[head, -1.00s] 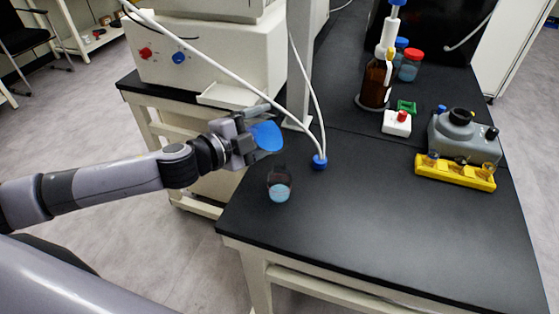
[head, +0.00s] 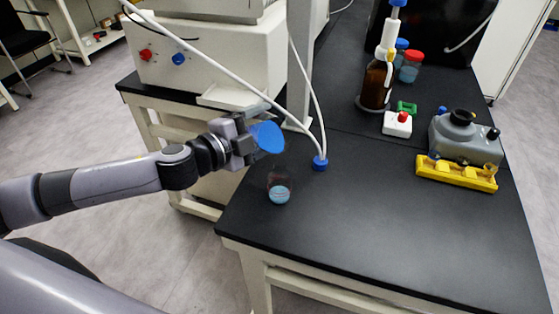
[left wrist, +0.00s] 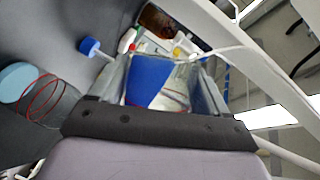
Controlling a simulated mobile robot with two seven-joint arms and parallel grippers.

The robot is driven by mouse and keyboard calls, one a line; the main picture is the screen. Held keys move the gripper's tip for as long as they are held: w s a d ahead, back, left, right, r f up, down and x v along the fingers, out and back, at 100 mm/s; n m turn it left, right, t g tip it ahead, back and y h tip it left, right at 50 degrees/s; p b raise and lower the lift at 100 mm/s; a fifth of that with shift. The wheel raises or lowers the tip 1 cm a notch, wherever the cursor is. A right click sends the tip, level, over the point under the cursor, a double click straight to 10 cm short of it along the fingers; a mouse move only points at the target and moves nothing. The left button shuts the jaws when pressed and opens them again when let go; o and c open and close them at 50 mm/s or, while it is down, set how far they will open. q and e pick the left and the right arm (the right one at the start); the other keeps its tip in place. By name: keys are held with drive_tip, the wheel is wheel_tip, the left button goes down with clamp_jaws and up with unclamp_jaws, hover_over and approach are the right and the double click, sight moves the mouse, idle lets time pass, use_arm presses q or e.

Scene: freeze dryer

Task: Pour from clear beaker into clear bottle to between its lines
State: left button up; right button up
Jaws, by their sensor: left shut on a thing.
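My left gripper (head: 250,140) is shut on the clear beaker (left wrist: 150,82), which holds blue liquid and is strongly tilted. In the head view the blue liquid in the beaker (head: 268,137) shows at the fingers, above and slightly left of the clear bottle. The clear bottle (head: 279,186) stands upright near the bench's left edge, with light blue liquid low inside. In the left wrist view the bottle (left wrist: 62,100) shows red ring lines near the liquid's surface; I cannot tell the exact level against them. No stream is clearly visible. My right gripper is out of view.
A blue-capped tube end (head: 320,163) is close behind the bottle. The black bench front (head: 390,230) is clear.

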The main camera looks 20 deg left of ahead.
use_arm(q)
drive_tip(key=shift+r+m+t+b, duration=0.3)
drive_tip(key=shift+r+m+b, duration=0.2)
drive_tip(key=shift+m, duration=0.2)
idle(2.6)
